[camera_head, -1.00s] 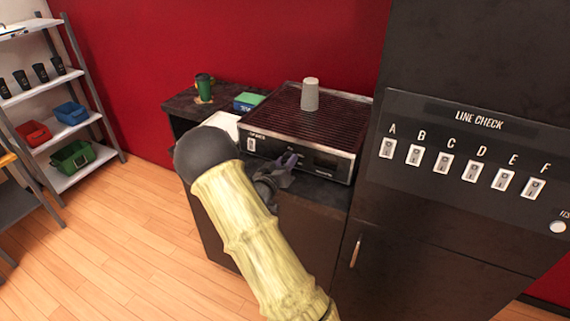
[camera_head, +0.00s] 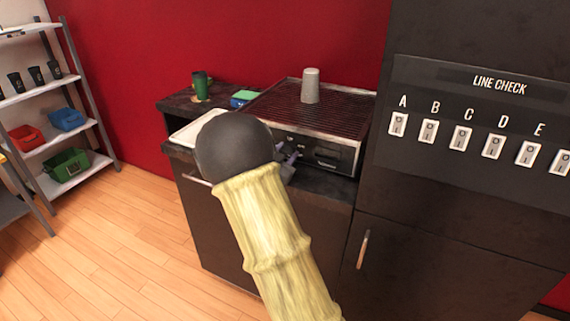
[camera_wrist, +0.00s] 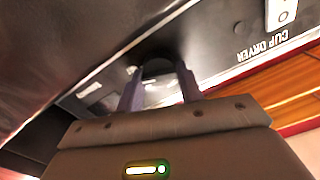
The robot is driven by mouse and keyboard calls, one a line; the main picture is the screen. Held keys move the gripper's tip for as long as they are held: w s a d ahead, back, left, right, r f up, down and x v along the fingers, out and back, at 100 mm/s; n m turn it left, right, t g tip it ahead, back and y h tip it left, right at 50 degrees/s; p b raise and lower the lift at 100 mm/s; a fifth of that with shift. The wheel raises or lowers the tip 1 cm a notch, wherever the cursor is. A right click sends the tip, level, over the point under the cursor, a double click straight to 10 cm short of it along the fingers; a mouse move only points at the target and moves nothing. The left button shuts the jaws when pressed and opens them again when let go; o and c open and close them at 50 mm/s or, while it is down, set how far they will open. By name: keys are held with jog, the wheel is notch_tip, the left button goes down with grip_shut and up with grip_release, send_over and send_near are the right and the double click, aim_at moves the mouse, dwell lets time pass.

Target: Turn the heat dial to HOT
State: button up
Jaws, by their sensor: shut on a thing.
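The heat dial (camera_wrist: 157,67) is a dark round knob on the front panel of the machine (camera_head: 328,158). In the wrist view, the two purple-grey fingers of my gripper (camera_wrist: 158,82) are on either side of it, shut on it. My gripper shows only partly in the head view (camera_head: 288,163), at the machine's front, and my arm hides the rest of it. Pale markings lie beside the dial in the wrist view, but I cannot read the HOT mark or the dial's setting.
A grey cup (camera_head: 311,86) stands upside down on the machine's ribbed top. A green cup (camera_head: 201,86) and a green-and-blue box (camera_head: 243,98) are on the counter to the left. A white tray (camera_head: 187,133) lies nearby. A switch panel (camera_head: 480,112) is at the right.

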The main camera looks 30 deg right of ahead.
jog(key=shift+f+m+b, duration=0.1)
jog(key=shift+m+b, duration=0.85)
jog(key=shift+m, duration=0.05)
jog(key=o, duration=1)
jog(key=v, duration=1.7)
jog(key=shift+s+a, duration=0.15)
jog(key=shift+s, duration=0.05)
jog(key=shift+w, duration=0.15)
